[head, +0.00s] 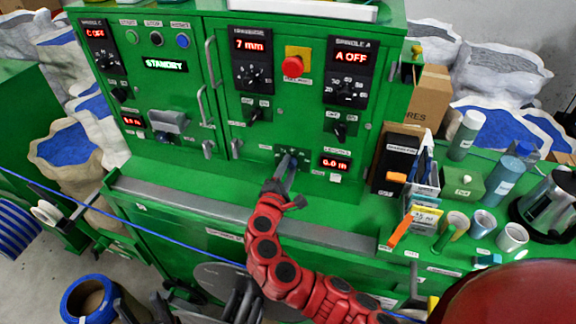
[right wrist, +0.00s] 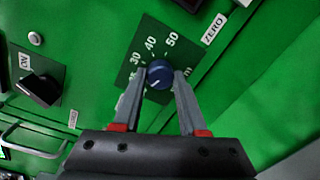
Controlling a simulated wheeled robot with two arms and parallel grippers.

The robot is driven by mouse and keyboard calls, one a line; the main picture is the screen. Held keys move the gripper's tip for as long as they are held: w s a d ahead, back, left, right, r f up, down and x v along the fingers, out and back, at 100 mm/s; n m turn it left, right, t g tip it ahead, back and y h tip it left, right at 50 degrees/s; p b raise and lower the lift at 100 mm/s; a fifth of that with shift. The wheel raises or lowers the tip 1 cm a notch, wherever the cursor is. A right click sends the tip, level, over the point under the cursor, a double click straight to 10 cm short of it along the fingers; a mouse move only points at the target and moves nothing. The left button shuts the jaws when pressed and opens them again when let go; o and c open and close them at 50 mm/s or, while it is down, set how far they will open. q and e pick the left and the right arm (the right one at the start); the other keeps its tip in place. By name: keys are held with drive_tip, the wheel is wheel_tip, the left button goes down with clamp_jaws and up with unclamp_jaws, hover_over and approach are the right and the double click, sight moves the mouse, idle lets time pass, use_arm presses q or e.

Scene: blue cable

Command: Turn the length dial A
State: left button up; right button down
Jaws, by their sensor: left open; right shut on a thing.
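The length dial A is a dark blue round knob (right wrist: 160,75) on a dark scale plate with 30, 40, 50 and m readable in the right wrist view. A light mark on the knob points to its lower left. My right gripper (right wrist: 160,73) is shut on the knob, one grey finger on each side. In the head view the right gripper (head: 287,172) reaches the lower panel and largely hides the knob. The length display (head: 335,163) beside it reads 0.0 m.
A ZERO label (right wrist: 214,28) and a black ON switch (right wrist: 40,88) flank the dial. Spindle A (head: 350,70) reads OFF. A blue cable (head: 190,246) runs across the front. Cups, bottles and a kettle (head: 552,200) stand on the right ledge.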

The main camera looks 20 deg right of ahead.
drive_tip(key=shift+n+p, duration=0.3)
drive_tip(key=shift+n, duration=0.7)
drive_tip(key=shift+c, duration=2.3)
unclamp_jaws()
drive_tip(key=shift+s+a+f, duration=0.15)
drive_tip(key=shift+s+a, duration=0.15)
drive_tip(key=shift+s, duration=0.1)
drive_tip(key=b+v, duration=0.4)
drive_tip(key=v, duration=1.2)
drive_tip(key=shift+a, duration=0.2)
drive_tip(key=shift+s, duration=0.15)
